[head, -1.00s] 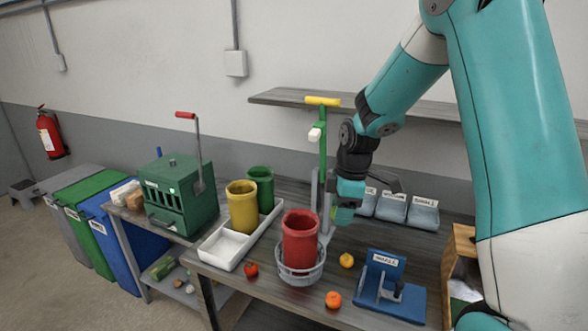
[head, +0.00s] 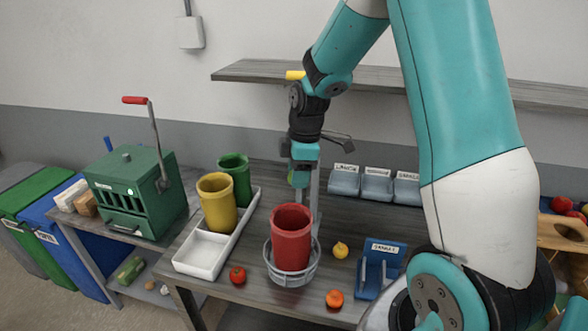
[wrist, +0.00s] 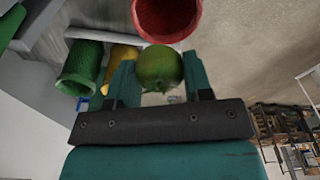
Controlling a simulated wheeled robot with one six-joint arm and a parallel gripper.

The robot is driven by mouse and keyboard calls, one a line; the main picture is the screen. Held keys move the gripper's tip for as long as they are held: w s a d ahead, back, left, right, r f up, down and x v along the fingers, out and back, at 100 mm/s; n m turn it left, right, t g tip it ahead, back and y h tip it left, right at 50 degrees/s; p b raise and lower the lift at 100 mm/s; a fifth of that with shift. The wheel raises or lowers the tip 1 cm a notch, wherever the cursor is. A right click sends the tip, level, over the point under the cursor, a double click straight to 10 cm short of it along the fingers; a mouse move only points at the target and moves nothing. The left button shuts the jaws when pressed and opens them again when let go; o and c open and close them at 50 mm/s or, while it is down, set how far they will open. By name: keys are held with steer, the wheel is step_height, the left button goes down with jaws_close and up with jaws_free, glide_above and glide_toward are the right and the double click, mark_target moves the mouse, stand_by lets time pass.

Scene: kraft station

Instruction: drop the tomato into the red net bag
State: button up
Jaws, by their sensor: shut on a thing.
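The red net bag (head: 292,245) stands open at the top in a round wire holder on the bench. My gripper (wrist: 160,64) is shut on a round green fruit (wrist: 159,68), which looks like a tomato. In the head view my gripper (head: 298,178) is above and just behind the red bag, with only a sliver of the green fruit (head: 292,176) showing. In the wrist view the red bag's mouth (wrist: 166,14) lies beyond the fruit, at the top edge. A red tomato (head: 238,275) lies on the bench left of the holder.
A yellow fruit (head: 340,250), an orange fruit (head: 334,298) and a blue labelled stand (head: 380,270) are right of the red bag. A wall shelf (head: 420,82) runs behind.

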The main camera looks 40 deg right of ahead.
steer(key=shift+f+b, duration=2.35)
steer(key=shift+f, duration=0.65)
steer(key=o, duration=1)
steer(key=shift+a, duration=0.1)
steer(key=shift+r, duration=0.15)
steer(key=r, duration=0.2)
steer(key=r+b, duration=0.1)
steer(key=r, duration=0.2)
steer(key=r+b, duration=0.1)
steer(key=r, duration=0.1)
steer(key=shift+s+d+r, duration=0.15)
steer(key=shift+s+d, duration=0.1)
steer(key=shift+d, duration=0.15)
